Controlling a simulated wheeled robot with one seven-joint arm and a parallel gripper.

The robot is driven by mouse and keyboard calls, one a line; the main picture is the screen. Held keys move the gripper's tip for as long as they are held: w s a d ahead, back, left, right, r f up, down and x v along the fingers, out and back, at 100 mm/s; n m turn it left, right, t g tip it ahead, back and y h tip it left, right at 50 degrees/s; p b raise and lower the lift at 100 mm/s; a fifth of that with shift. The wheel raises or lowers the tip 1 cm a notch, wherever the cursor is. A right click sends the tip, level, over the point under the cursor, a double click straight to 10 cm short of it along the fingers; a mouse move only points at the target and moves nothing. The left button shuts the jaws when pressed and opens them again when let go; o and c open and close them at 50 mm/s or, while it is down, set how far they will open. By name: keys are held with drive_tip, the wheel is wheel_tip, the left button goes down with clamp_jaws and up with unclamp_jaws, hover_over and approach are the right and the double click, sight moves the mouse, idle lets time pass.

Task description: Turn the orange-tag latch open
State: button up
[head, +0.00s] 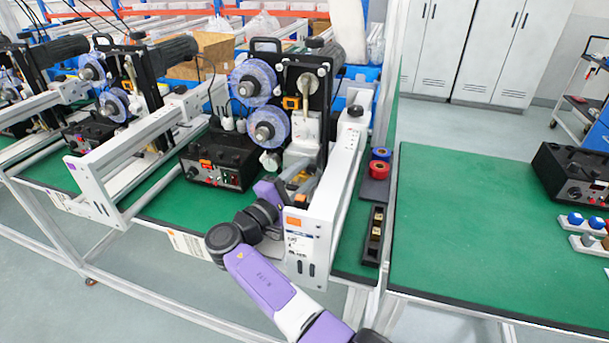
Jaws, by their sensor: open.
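A black-and-white coder machine (318,78) with two clear blue-rimmed reels stands on the green table. A small orange tag (291,103) sits on its face, beside a round hub with a pale lever (307,88); I cannot tell for sure that this lever is the latch. Orange tags also show on the white end plate (312,232) and on the black control box (222,160). My arm reaches in from the bottom, and my gripper (300,180) is low in front of the machine, behind the end plate. It is open; its fingertips are small and partly hidden.
The white frame rail (348,150) and end plate stand close to the right of my gripper. Red and blue rolls (380,160) and a black tray (375,235) lie right of the rail. The right green table (470,220) is largely clear. More coders stand at left.

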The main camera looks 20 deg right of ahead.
drive_tip(key=v, duration=0.7)
drive_tip(key=shift+f+b, duration=0.1)
drive_tip(key=shift+b, duration=0.25)
drive_tip(key=shift+s+a, duration=0.15)
drive_tip(key=shift+a, duration=0.15)
